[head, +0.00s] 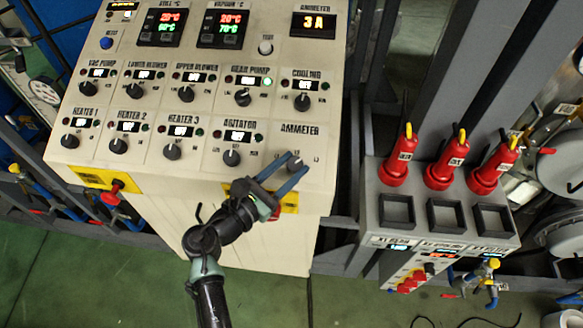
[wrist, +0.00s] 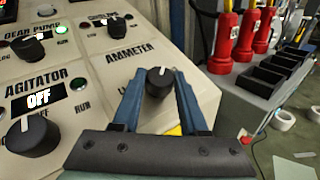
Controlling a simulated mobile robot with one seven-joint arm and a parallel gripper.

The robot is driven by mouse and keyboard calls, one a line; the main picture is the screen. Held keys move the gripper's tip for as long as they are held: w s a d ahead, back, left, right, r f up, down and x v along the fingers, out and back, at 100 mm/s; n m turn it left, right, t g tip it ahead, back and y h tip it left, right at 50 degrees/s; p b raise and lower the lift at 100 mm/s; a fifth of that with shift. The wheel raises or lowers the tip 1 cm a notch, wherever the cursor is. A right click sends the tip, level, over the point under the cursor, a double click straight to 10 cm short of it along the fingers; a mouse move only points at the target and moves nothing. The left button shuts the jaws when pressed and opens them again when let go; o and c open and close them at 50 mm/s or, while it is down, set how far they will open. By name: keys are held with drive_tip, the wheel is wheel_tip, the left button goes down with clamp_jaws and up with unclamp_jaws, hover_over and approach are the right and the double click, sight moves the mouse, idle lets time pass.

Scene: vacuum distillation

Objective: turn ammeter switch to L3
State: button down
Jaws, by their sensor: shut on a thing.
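The ammeter switch (head: 294,162) is a round knob at the lower right of the beige control panel, under the word AMMETER. In the wrist view the ammeter switch (wrist: 159,82) is dark with a white pointer mark toward the top. My gripper (head: 289,170) reaches up from below with its two blue fingers on either side of the knob, shut on it. The fingers also show in the wrist view (wrist: 159,95). They hide most of the position labels, so I cannot read which one the pointer marks. The ammeter display (head: 313,23) reads 3 A.
The agitator knob (head: 232,157) is left of the ammeter switch, and the cooling knob (head: 302,102) is above it. A red emergency button (head: 114,189) sits at the panel's lower left.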

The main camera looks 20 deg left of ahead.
drive_tip(key=shift+w+a+m+g+h+b, duration=0.15)
drive_tip(key=shift+m+g+h+b, duration=0.55)
drive_tip(key=shift+m+h, duration=0.75)
drive_tip(key=shift+m+g, duration=0.3)
drive_tip(key=shift+m, duration=0.05)
drive_tip(key=shift+c, duration=2.2)
unclamp_jaws()
drive_tip(key=b+v, duration=0.3)
drive_tip(key=v, duration=1)
drive_tip(key=shift+a+b, duration=0.15)
drive_tip(key=shift+b, duration=0.15)
